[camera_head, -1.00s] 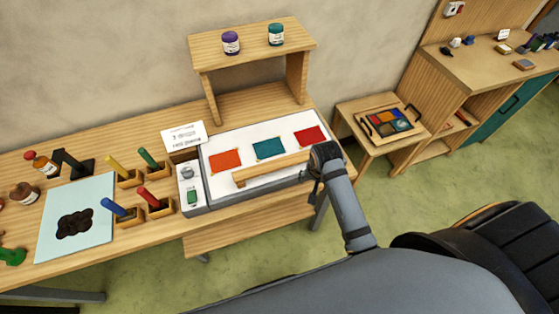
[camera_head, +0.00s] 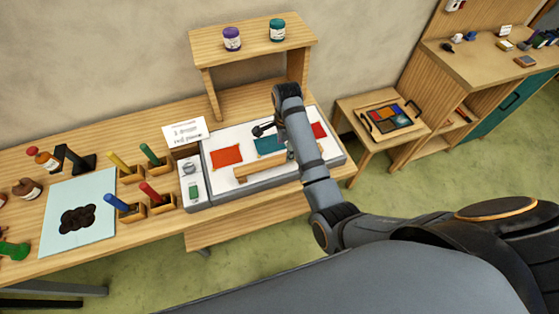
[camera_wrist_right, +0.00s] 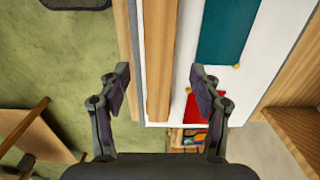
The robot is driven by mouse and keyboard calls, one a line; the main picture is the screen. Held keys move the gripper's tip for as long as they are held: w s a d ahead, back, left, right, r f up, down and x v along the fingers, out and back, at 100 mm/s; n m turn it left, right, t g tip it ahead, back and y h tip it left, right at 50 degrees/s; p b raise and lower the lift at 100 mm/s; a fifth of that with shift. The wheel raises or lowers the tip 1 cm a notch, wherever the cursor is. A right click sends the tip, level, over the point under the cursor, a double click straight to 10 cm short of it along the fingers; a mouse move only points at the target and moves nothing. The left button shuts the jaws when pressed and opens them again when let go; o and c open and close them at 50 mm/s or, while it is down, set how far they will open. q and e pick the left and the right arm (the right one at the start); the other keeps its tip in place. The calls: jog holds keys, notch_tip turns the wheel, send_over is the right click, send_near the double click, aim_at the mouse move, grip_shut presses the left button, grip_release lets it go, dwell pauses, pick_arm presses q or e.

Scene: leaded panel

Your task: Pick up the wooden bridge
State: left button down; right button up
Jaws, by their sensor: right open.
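The wooden bridge (camera_head: 250,170) is a long pale bar along the front of the white light panel (camera_head: 222,181). In the head view my right arm hides its right part. In the right wrist view the bridge (camera_wrist_right: 162,50) runs lengthwise between the two fingers, its end near the panel's edge. My right gripper (camera_wrist_right: 161,78) is open and empty, above the bridge with a finger on either side in the picture; no contact shows. In the head view part of the dark gripper (camera_head: 264,130) shows over the panel. My left gripper is not in view.
Red, teal and orange (camera_head: 227,155) glass pieces lie on the panel. A wooden shelf (camera_head: 250,47) with two jars stands behind it. Pens in wooden holders (camera_head: 161,203) stand to the left. A side table (camera_head: 368,150) with a tray of colours is at right.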

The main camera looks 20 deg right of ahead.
aim_at(283, 158)
jog(key=shift+f, duration=0.45)
jog(key=shift+f+p, duration=0.15)
jog(key=shift+p, duration=0.15)
jog(key=f, duration=0.1)
jog(key=f+p, duration=0.1)
jog(key=f, duration=0.2)
jog(key=shift+s+a+p, duration=0.1)
jog(key=shift+a+p, duration=0.2)
jog(key=shift+p, duration=0.1)
jog(key=shift+f, duration=0.45)
grip_shut()
